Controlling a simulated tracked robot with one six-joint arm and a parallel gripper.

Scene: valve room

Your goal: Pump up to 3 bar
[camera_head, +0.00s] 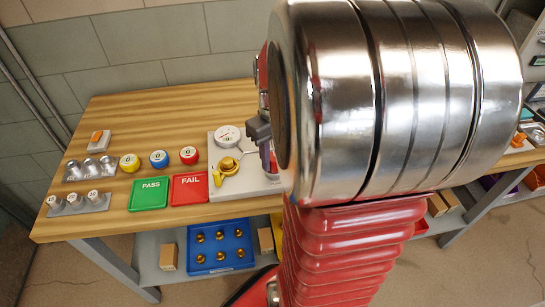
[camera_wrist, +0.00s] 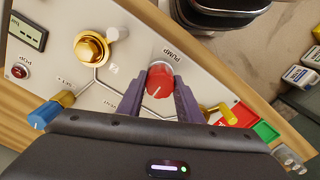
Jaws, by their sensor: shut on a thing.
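In the head view the panel (camera_head: 245,187) lies on the bench with a round white dial gauge (camera_head: 228,136), reading not legible.
Left on the bench are a green PASS tray (camera_head: 150,194), a red FAIL tray (camera_head: 189,187) and several weights.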

